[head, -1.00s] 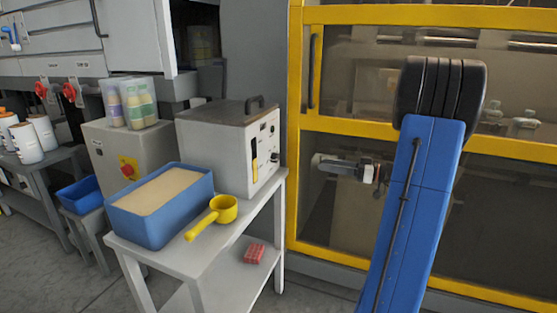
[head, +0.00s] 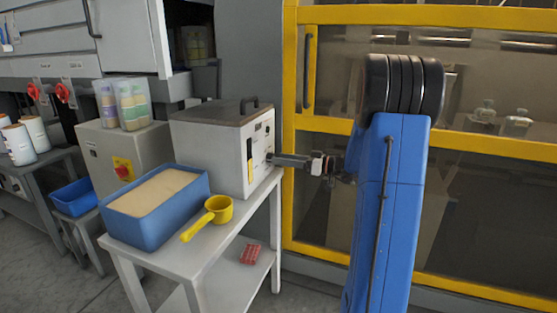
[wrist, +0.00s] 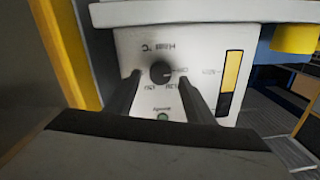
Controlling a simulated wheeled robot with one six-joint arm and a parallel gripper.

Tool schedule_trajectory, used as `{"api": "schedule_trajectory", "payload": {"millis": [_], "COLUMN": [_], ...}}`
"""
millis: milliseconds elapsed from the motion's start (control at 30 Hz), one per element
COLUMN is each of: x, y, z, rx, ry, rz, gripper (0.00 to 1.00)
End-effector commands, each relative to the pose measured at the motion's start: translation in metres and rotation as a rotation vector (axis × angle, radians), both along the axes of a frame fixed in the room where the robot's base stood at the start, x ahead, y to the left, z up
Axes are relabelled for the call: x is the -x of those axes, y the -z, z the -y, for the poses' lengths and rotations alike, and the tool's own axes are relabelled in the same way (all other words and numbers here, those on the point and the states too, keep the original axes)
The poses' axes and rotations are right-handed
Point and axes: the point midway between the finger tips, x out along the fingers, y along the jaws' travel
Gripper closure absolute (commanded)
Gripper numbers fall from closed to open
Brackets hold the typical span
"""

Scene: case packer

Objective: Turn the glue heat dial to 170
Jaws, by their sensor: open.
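The glue unit (head: 225,125) is a pale box with a dark lid and handle, standing on the grey table. In the wrist view its panel (wrist: 205,50) appears upside down, with a black round dial (wrist: 160,72) below inverted "HEAT °C" lettering. Number marks surround the dial, but they are too blurred to read surely, and its setting cannot be told. My gripper (head: 274,159) is at the panel in the head view. In the wrist view its open fingers (wrist: 160,80) stand either side of the dial, with visible gaps and no clear contact.
A green button (wrist: 163,117) and a yellow-black gauge strip (wrist: 230,82) share the panel. A yellow scoop (head: 218,209) and a blue tub of pellets (head: 150,232) stand on the table (head: 205,262). A yellow-framed enclosure (head: 290,100) stands right behind my arm.

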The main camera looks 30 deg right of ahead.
Motion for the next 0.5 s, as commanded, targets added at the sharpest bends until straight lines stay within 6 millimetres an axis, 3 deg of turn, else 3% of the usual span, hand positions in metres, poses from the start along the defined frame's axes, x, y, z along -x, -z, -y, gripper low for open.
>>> {"api": "schedule_trajectory", "payload": {"millis": [200, 500], "x": [-0.013, -0.015], "y": [0.0, 0.0], "z": [-0.011, -0.013], "rx": [0.0, 0.0], "ry": [0.0, 0.001], "rz": [0.0, 0.0], "gripper": [0.51, 0.51]}}
